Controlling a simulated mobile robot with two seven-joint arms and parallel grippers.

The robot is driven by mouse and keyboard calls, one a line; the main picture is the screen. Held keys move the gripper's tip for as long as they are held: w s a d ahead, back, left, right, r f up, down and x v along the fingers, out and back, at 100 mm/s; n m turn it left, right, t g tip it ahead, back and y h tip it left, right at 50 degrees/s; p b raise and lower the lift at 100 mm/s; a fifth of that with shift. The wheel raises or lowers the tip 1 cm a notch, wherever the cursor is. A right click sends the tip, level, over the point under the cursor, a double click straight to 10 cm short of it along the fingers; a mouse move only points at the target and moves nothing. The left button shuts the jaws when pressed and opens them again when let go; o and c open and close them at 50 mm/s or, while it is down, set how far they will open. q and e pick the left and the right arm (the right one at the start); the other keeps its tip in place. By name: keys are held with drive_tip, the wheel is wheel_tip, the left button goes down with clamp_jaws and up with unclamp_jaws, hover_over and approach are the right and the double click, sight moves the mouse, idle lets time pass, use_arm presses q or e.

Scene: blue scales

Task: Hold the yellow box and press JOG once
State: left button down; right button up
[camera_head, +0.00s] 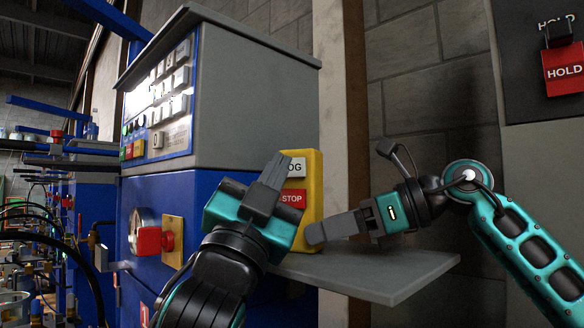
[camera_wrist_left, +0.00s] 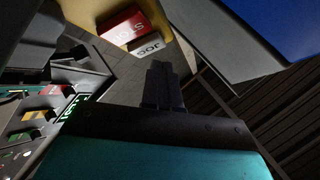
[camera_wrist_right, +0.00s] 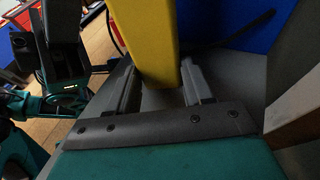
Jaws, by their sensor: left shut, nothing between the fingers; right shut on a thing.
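The yellow box (camera_head: 313,188) stands upright above a grey shelf, against the blue and grey machine. Its white JOG button (camera_head: 296,167) is partly hidden by my left fingers, and the red STOP button (camera_head: 291,197) is below it. My right gripper (camera_head: 314,236) is shut on the yellow box low on its right side; the right wrist view shows the box (camera_wrist_right: 148,45) between both fingers. My left gripper (camera_head: 277,165) is shut and empty, in front of the box. In the left wrist view its tips are close to the JOG button (camera_wrist_left: 149,48); I cannot tell whether they touch.
The grey shelf (camera_head: 375,272) juts out under the box. The machine's sloped button panel (camera_head: 160,100) is at upper left, with a red knob (camera_head: 150,240) lower down. A red HOLD sign (camera_head: 564,70) is on a dark panel at far right. Several blue machines stand at left.

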idle(0.4)
use_arm(q)
drive_tip(key=shift+w+d, duration=0.25)
drive_tip(key=shift+w, duration=0.1)
idle(0.4)
drive_tip(key=shift+w+r, duration=0.1)
drive_tip(key=shift+r, duration=0.1)
use_arm(e)
drive_tip(key=shift+s+a+r, duration=0.2)
idle(0.4)
drive_tip(key=shift+w+d+f, duration=0.1)
drive_tip(key=shift+w+d, duration=0.1)
drive_tip(key=shift+w, duration=0.05)
use_arm(q)
drive_tip(key=shift+s, duration=0.3)
drive_tip(key=shift+s+a+f, duration=0.1)
